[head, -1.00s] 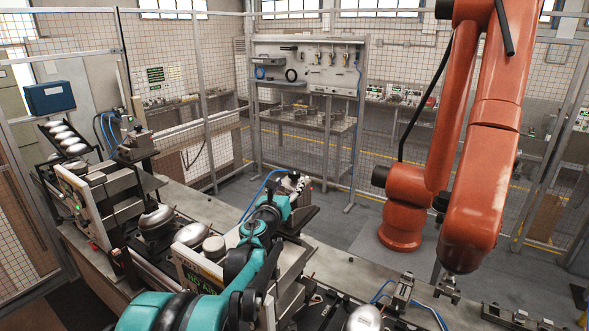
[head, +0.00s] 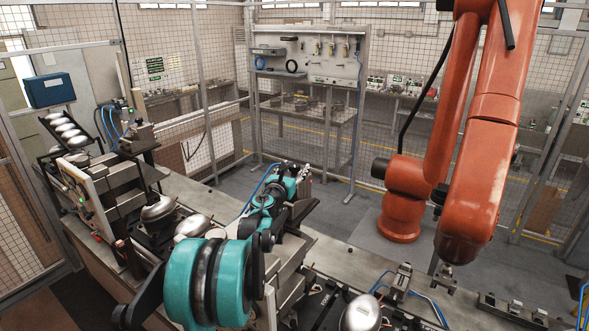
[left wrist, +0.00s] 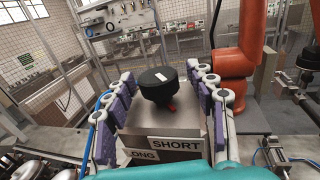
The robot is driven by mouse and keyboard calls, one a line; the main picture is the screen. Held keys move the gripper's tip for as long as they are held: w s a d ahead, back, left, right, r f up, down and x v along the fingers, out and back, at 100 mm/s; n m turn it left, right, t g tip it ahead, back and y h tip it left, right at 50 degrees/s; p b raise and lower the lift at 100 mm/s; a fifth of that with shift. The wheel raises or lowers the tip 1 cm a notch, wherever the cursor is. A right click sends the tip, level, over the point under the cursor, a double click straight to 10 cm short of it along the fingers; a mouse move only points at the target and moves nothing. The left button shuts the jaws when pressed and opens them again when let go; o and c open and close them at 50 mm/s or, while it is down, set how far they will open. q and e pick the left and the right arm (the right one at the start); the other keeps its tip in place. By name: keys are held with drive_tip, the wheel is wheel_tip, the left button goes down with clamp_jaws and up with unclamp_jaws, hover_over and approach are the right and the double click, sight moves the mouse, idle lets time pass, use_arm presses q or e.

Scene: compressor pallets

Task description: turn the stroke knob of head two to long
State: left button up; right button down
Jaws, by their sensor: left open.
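In the left wrist view the round black knob (left wrist: 162,86) stands on a metal box (left wrist: 185,127). It has a white mark on top and a red pointer low on its near side. A SHORT label (left wrist: 175,145) and a LONG label (left wrist: 142,156) sit on the near face, LONG to the left; the pointer faces roughly towards SHORT. My left gripper (left wrist: 160,90) is open, its purple-padded fingers on either side of the knob with gaps. In the head view my left gripper (head: 304,186) is over the bench and the knob is hidden. My right gripper is not in view.
A big orange robot arm (head: 478,150) stands right of the bench. Silver domes, one at the front (head: 360,314), and fixtures line the bench (head: 205,200). A mesh fence and a tool board (head: 310,55) are behind. Blue hoses run near the gripper.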

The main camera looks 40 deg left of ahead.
use_arm(q)
drive_tip(key=c, duration=1.2)
